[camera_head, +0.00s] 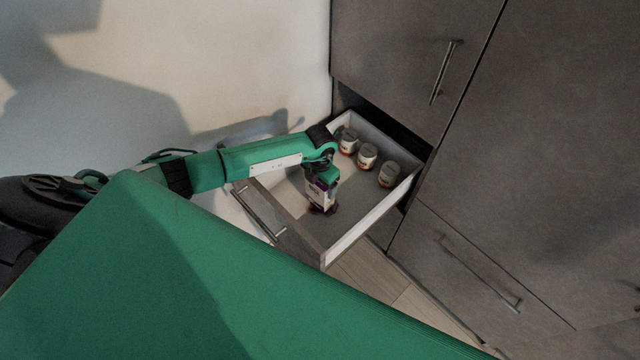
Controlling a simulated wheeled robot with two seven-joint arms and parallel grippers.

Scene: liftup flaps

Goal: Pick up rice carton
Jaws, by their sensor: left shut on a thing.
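A small carton (321,197) with a pale label and dark lower end is in the open drawer (342,246), in its front half. I take it for the rice carton; its print is too small to read. My left gripper (322,184) reaches over the drawer from the left and is shut on the carton from above. The gripper hides the carton's upper part. Whether the carton touches the drawer floor is hard to tell. My right gripper is not in view.
Three lidded jars, a left one (348,141), a middle one (367,156) and a right one (389,174), stand along the drawer's back. Dark cabinet doors (540,150) rise behind and right. A pale wall (230,60) is at the left.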

